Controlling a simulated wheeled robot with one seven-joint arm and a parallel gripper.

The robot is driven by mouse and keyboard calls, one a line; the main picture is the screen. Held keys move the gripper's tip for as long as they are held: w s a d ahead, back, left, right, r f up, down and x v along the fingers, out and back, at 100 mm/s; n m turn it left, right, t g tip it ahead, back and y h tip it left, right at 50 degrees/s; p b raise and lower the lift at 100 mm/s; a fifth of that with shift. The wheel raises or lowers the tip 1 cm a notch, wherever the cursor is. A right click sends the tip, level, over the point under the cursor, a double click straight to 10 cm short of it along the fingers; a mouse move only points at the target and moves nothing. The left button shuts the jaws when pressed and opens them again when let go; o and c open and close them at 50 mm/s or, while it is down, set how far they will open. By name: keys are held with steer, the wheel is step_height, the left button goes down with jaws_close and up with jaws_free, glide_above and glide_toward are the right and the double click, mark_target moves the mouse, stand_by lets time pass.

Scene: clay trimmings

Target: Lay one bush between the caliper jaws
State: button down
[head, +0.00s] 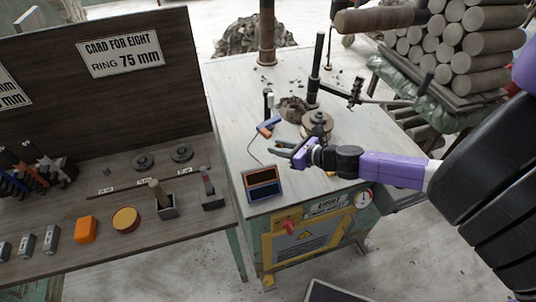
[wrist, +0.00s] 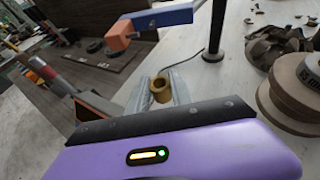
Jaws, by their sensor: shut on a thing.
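My gripper (head: 286,149) is over the green-sided table's near left part. In the wrist view its grey fingers (wrist: 161,96) are shut on a small brass-coloured bush (wrist: 160,90), whose round hole shows. The bush is too small to make out in the head view. A blue and orange device (head: 267,128), apparently the caliper, stands just beyond my gripper, with a cable to a readout box (head: 263,183). In the wrist view its blue bar (wrist: 165,17) and orange block (wrist: 118,36) are beyond the bush and apart from it. I cannot make out the gap between its jaws.
A black post (wrist: 215,30) stands close by the blue bar. Brown clay scraps (head: 293,107) and a round wheel-like stack (head: 317,124) lie to the right. A wooden bench (head: 90,240) at left holds several tools, an orange block and a yellow-topped tin. Its back panel bears signs.

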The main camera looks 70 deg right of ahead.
mark_target(279, 162)
step_height(279, 162, down, 7)
steer(key=shift+f, duration=0.15)
steer(key=shift+f, duration=0.1)
stand_by(0.3)
steer(key=c, duration=1.6)
jaws_free()
steer(key=shift+f, duration=0.1)
steer(key=o, duration=0.5)
steer(key=shift+c, duration=0.2)
